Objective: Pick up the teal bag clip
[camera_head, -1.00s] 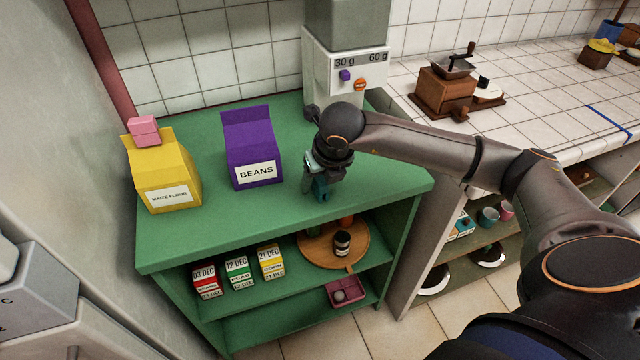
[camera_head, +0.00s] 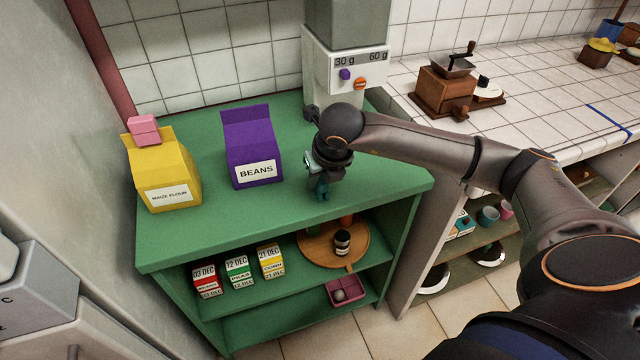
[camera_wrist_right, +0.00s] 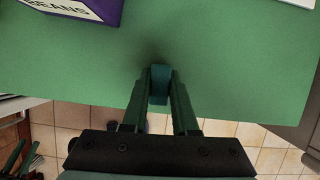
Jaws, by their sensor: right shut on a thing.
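The teal bag clip (camera_wrist_right: 160,85) shows in the wrist view between the tips of my right gripper (camera_wrist_right: 160,95). My right gripper is shut on it. In the head view the right gripper (camera_head: 321,184) points down over the front right part of the green shelf top, with the small teal clip (camera_head: 322,192) at its tips. The gripper hides part of the clip. I cannot tell whether the clip still touches the shelf top. My left gripper is not in view.
A purple BEANS bag (camera_head: 249,140) stands left of the gripper. A yellow maize flour bag (camera_head: 165,180) with a pink clip (camera_head: 143,129) stands farther left. A dispenser (camera_head: 345,80) stands behind. Several date boxes and a wooden round tray (camera_head: 362,232) sit on the shelf below.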

